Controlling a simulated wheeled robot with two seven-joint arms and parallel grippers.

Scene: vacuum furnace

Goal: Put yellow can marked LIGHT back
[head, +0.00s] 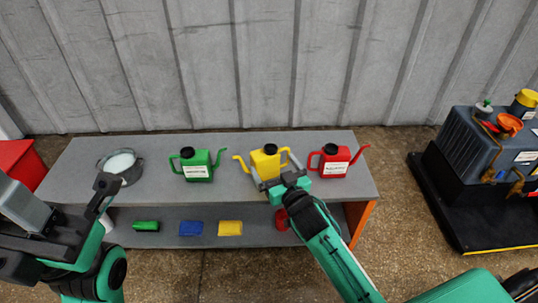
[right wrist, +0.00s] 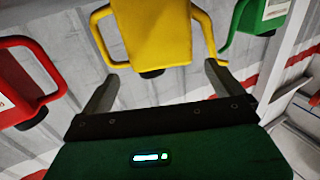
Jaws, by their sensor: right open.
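The yellow can (head: 264,160) stands upright on the top of the grey shelf unit (head: 225,145), between the green can and the red can. Its label is not readable. My right gripper (head: 271,183) is open at the front of the yellow can. In the right wrist view the yellow can (right wrist: 152,30) appears upside down, just beyond the open fingers (right wrist: 162,72); I cannot tell whether they touch it. My left gripper (head: 106,184) is at the left, near the metal pot, and I cannot tell whether it is open.
The green can (head: 198,166) and red can (head: 333,162) stand on either side. A pot (head: 121,164) sits at the left end. Green (head: 146,226), blue (head: 191,228) and yellow (head: 230,228) items lie on the lower shelf. A machine (head: 490,150) stands at right on a black base.

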